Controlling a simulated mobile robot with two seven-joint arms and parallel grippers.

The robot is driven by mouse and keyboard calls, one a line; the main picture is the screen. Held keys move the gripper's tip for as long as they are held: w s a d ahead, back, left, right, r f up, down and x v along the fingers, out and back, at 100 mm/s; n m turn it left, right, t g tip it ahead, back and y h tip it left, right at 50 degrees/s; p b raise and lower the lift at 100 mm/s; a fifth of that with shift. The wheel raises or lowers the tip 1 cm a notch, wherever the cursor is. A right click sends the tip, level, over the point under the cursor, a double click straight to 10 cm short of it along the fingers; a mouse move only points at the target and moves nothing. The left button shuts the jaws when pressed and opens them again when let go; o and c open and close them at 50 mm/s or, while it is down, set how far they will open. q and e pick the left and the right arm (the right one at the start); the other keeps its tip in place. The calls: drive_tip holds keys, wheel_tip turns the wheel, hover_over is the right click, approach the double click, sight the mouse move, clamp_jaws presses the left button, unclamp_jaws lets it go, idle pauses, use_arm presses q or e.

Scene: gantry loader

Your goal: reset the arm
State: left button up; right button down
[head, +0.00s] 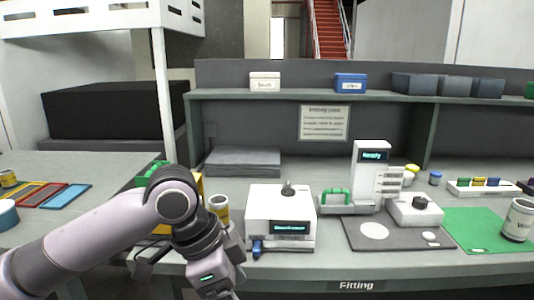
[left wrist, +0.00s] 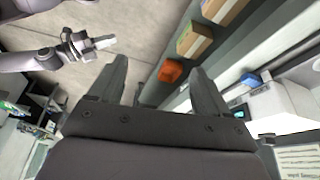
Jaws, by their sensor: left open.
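My left arm comes in from the left in the head view and bends down at the front edge of the bench. Its gripper (head: 232,292) is cut off by the bottom edge there. In the left wrist view the left gripper (left wrist: 162,75) shows two spread fingers with nothing between them. Past them lie the floor and the bench side. Another arm's gripper (left wrist: 98,43), which looks like my right one, shows at the upper left of that view. It is too small to tell its jaw state. My right arm is not in the head view.
Close by my left arm stand a white machine with a display (head: 280,217) and a yellow-banded can (head: 219,208). An orange bin (left wrist: 171,72) and cardboard boxes (left wrist: 190,42) show in the wrist view.

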use_arm(q)
drive_tip(key=d+f+n+t+h+p, duration=0.2)
drive_tip(key=d+f+n+h, duration=0.25)
drive_tip(key=f, duration=0.25)
wheel_tip(320, 180, down, 6)
drive_tip(key=a+n+t+p, duration=0.2)
drive_tip(key=a+n+t, duration=0.1)
drive_tip(key=n+t, duration=0.1)
drive_tip(key=s+a+f+n+t+y+p, duration=0.1)
drive_tip(key=s+a+f+n+t+y, duration=0.1)
drive_tip(key=s+a+f, duration=0.3)
drive_tip(key=s+a+f+n+t+y+p, duration=0.1)
drive_tip(key=s+a+f+n+t+y, duration=0.1)
drive_tip(key=s+a+f, duration=0.4)
drive_tip(key=s+a+n+y, duration=0.1)
drive_tip(key=s+a+y, duration=0.1)
drive_tip(key=a, duration=0.3)
drive_tip(key=shift+s+a, duration=0.4)
drive_tip(key=shift+s, duration=0.15)
drive_tip(key=shift+y, duration=0.25)
